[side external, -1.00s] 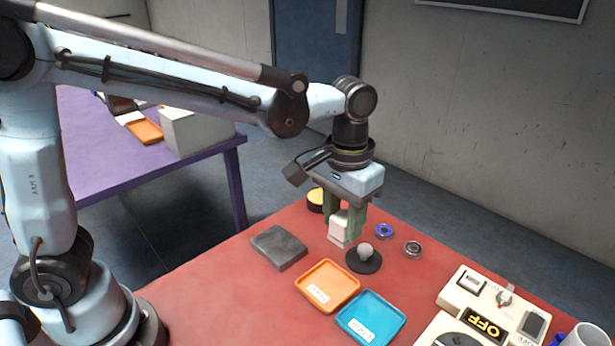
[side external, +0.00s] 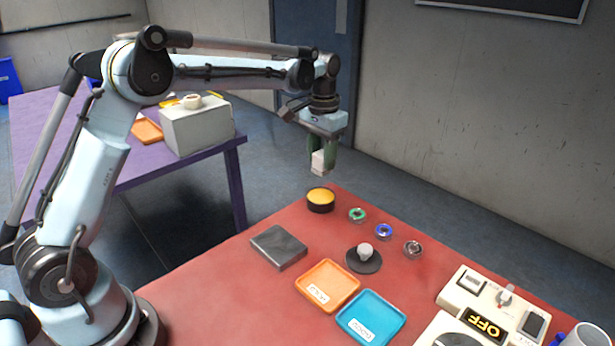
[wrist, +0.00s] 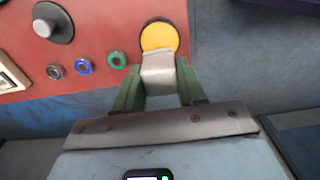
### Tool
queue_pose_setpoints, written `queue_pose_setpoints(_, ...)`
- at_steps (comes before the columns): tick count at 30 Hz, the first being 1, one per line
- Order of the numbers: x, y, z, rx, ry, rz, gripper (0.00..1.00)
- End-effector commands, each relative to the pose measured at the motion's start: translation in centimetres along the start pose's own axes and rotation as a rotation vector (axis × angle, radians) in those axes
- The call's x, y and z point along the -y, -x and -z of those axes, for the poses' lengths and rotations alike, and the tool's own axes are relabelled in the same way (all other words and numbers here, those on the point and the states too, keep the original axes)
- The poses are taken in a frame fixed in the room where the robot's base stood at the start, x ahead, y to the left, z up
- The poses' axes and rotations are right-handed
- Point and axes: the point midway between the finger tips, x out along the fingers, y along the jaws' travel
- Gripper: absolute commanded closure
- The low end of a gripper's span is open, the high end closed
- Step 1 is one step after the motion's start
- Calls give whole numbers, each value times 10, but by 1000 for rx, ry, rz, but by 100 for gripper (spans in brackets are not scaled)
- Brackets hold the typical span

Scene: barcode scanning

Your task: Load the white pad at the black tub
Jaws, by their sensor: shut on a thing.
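My gripper (side external: 322,160) has green fingers and is shut on a white block-like pad (side external: 318,163), held in the air above the far edge of the red table. The pad also shows between the fingers in the wrist view (wrist: 158,70). The black tub (side external: 320,206) is round with a yellow top and stands at the table's far corner. In the side view the pad is above the tub, with a gap between them. In the wrist view the tub's yellow top (wrist: 158,35) shows just beyond the pad, partly covered by it. The pad's underside is hidden.
Green (side external: 357,214), blue (side external: 384,231) and grey (side external: 413,249) rings lie in a row near the tub. A black disc with a pale knob (side external: 364,260), a grey slab (side external: 278,247), orange (side external: 328,286) and blue (side external: 371,317) trays and a cream control panel (side external: 490,312) are nearer.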

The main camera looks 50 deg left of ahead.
Motion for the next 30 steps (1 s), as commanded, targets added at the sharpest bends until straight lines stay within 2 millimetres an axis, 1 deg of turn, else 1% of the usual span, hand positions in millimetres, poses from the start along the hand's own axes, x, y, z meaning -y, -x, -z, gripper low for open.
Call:
queue_pose_setpoints(5,0,-13,0,0,0,0,84)
queue_pose_setpoints(12,0,-37,0,0,0,0,84)
queue_pose_setpoints(18,0,-52,0,0,0,0,84)
queue_pose_setpoints(24,0,-57,0,0,0,0,84)
queue_pose_setpoints(30,0,-58,0,0,0,0,84)
